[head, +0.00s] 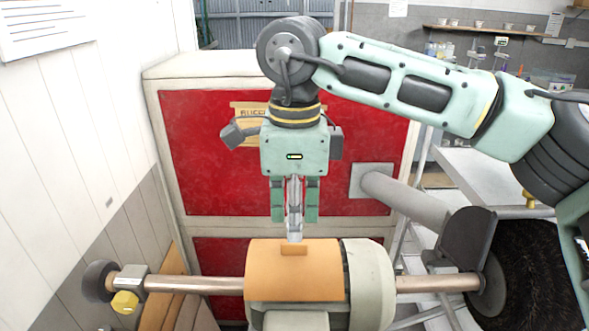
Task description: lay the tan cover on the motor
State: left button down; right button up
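The tan cover (293,272) is a curved sheet with a small raised tab on top. It lies over the left part of the grey-green motor (368,285), whose right end shows bare. My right gripper (294,238) comes down from above, pointing at the tab. Its grey fingertips end right at the tab, touching it or just behind it. The fingers line up in this view, so I cannot tell whether they are shut on the tab. My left gripper is out of view.
The motor's shaft (195,285) runs to both sides, with a small wheel (98,281) at left and a big dark brush (520,270) at right. A red-panelled cabinet (215,150) stands behind. A grey pipe (405,200) slants down to the right. A white wall closes the left.

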aim_at(294, 244)
notch_tip(294, 244, up, 10)
jog(key=b, duration=0.1)
jog(key=shift+r, duration=0.2)
jog(key=shift+f, duration=0.1)
